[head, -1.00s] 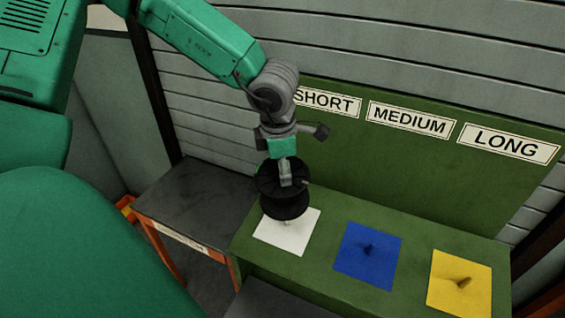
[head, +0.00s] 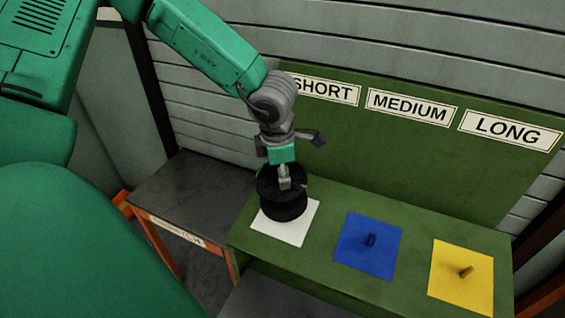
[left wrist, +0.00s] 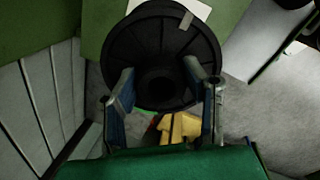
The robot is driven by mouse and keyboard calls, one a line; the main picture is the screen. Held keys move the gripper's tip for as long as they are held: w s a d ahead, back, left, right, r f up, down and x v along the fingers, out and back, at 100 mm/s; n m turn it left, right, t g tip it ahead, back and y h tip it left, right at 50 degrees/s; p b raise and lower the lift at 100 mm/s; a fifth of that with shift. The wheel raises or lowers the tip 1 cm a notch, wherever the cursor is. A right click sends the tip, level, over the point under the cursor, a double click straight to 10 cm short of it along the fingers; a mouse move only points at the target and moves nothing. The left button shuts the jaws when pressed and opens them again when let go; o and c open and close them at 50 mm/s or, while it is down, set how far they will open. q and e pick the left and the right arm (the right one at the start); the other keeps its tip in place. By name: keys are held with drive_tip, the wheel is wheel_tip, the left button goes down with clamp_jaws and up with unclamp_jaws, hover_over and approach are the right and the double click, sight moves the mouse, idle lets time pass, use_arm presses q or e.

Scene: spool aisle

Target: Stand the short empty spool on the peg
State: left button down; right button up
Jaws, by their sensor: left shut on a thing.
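The black spool (head: 284,205) is upright over the white square (head: 299,232) below the SHORT label (head: 325,90). My left gripper (head: 285,180) is above it and shut on its upper part. In the left wrist view the gripper's fingers (left wrist: 164,95) are on either side of the spool (left wrist: 150,40), and its dark centre hole shows. The peg on the white square is hidden behind the spool, so I cannot tell whether the spool touches the square. My right gripper is not in view.
A blue square (head: 368,247) with a peg is under MEDIUM, and a yellow square (head: 461,280) with a peg is under LONG. A dark table (head: 195,185) stands left of the green bench (head: 330,205). The green back board (head: 400,150) rises behind.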

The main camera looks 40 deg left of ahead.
use_arm(q)
drive_tip(key=shift+p, duration=1.05)
idle(1.4)
wheel_tip(320, 180, down, 7)
drive_tip(key=w+b, duration=0.1)
drive_tip(key=b, duration=0.2)
drive_tip(key=shift+a+r, duration=0.15)
idle(2.3)
drive_tip(key=c, duration=0.9)
unclamp_jaws()
drive_tip(key=shift+w, duration=0.1)
drive_tip(key=shift+o, duration=0.2)
drive_tip(key=shift+r, duration=0.1)
drive_tip(key=r, duration=0.3)
drive_tip(key=s+r, duration=0.1)
drive_tip(key=r, duration=0.6)
drive_tip(key=shift+s+d, duration=0.25)
drive_tip(key=shift+s, duration=0.1)
drive_tip(key=shift+s+r, duration=0.15)
drive_tip(key=shift+r, duration=0.55)
